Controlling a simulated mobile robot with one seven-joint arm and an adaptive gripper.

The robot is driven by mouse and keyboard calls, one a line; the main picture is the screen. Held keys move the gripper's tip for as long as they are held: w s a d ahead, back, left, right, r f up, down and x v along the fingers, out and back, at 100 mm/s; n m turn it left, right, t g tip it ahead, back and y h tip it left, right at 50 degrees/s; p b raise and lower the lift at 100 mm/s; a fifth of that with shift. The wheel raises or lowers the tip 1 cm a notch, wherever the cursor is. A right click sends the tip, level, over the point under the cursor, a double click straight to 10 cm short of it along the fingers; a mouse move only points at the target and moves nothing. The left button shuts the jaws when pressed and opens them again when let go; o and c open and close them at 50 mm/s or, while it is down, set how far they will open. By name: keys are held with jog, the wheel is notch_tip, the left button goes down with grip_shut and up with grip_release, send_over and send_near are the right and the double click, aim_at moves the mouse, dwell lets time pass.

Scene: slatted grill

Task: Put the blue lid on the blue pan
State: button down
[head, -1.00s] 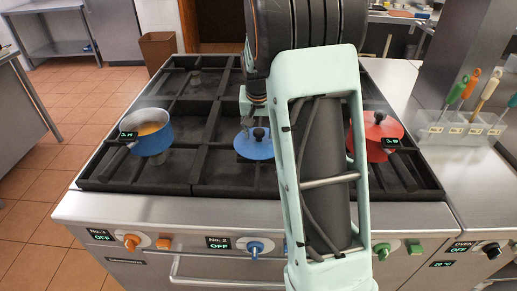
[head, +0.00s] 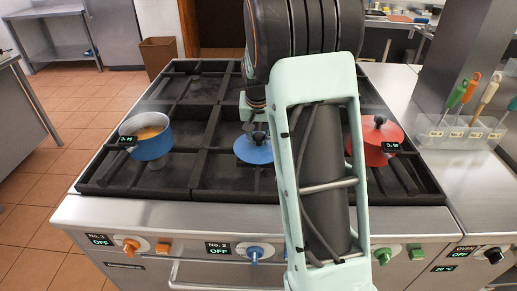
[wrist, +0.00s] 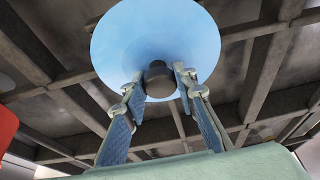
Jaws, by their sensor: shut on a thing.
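The blue lid (head: 254,154) is at the middle front of the stove in the head view, with a dark knob on top. My gripper (head: 256,130) is above it, partly hidden by my arm. In the wrist view my gripper (wrist: 158,88) has its two fingers closed around the dark knob of the lid (wrist: 150,35). I cannot tell whether the lid touches the grate. The blue pan (head: 152,149) stands upright on the left burner, open, with orange contents. It is left of the lid and apart from it.
A red lidded pot (head: 377,138) stands on the right of the black grate (head: 205,85), partly behind my arm. A clear holder (head: 460,134) with utensils is on the right counter. The grate between the lid and the blue pan is clear of objects.

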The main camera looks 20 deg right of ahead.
aim_at(258, 134)
jog(key=shift+r+p, duration=1.6)
jog(key=shift+r, duration=0.95)
jog(key=shift+a, duration=0.1)
